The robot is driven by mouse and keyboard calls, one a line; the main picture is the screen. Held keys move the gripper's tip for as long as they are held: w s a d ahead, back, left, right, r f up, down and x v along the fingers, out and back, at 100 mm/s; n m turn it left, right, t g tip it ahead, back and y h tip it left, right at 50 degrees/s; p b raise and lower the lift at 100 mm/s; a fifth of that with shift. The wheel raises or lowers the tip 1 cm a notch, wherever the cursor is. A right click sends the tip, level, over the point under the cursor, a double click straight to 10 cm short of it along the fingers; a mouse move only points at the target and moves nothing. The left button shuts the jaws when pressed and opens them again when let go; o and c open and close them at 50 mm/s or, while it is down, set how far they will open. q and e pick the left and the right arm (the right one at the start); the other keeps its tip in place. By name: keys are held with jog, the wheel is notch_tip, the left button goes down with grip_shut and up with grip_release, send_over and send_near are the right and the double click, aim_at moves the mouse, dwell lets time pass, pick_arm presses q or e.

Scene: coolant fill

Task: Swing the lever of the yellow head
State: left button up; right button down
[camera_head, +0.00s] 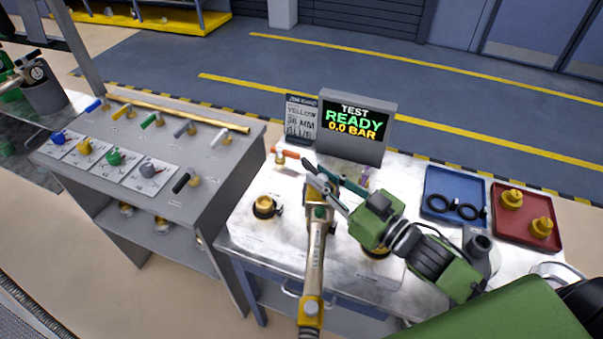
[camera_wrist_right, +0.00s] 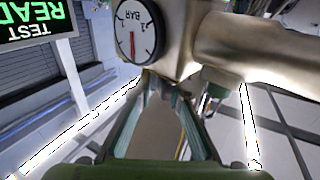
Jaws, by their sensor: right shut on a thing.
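A metal fill head (camera_head: 316,245) with a yellow band at its lower end is at the front of the bench, its long body pointing toward me. My right gripper (camera_head: 325,190) is shut on its upper part, above the bench top. In the right wrist view the metal body (camera_wrist_right: 175,40) carries a round gauge marked BAR (camera_wrist_right: 138,30) with a red needle, in front of my fingers (camera_wrist_right: 160,95). I cannot make out its lever clearly; my fingers cover part of that area. My left gripper is not in view.
A display (camera_head: 355,130) reads TEST READY 0.0 BAR. Beside it, a card (camera_head: 300,118) includes YELLOW and BLUE. A blue tray (camera_head: 455,180) and red tray (camera_head: 548,240) lie right. A grey panel (camera_head: 225,155) with coloured levers stands left. A brass port (camera_head: 265,207) is on the bench.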

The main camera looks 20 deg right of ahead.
jog(key=shift+d+n+g+y, duration=0.1)
jog(key=shift+n+g+y, duration=0.6)
jog(key=shift+y, duration=0.4)
jog(key=n+g+y+b, duration=0.1)
jog(key=n+y+b, duration=0.1)
jog(key=shift+w+f+g+y, duration=0.15)
jog(key=shift+g+y, duration=0.15)
jog(key=shift+g, duration=0.1)
jog(key=n+g+y+b, duration=0.3)
jog(key=g+b, duration=0.1)
jog(key=b, duration=0.1)
jog(key=shift+n, duration=0.4)
jog(key=shift+n+g+y+b, duration=0.5)
jog(key=shift+g+b, duration=0.15)
jog(key=shift+g, duration=0.35)
jog(key=shift+n+g, duration=0.4)
jog(key=shift+g+y+b, duration=0.3)
jog(key=c, duration=2)
grip_release()
jog(key=shift+o, duration=0.6)
